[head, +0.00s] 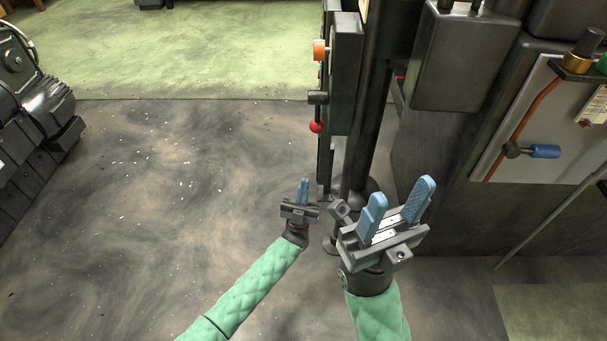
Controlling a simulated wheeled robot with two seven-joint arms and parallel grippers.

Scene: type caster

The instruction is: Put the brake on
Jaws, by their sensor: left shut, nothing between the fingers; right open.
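A narrow dark control column (346,70) stands at the top centre. On its left side are an orange knob (320,50), a black handle (318,97) and a red ball knob (316,126). A lever with a blue grip (545,151) sits on a pale panel at the right. I cannot tell which of these is the brake. My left gripper (304,184) is shut and empty, below the red knob in the picture and apart from it. My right gripper (402,194) is open and empty, in front of the machine's lower part, with its blue fingers pointing up.
The dark machine body (430,150) fills the right side, with a thin slanted rod (545,225) in front. Another dark machine (35,110) stands at the left edge. The floor (150,200) between them is clear except for small pale flecks.

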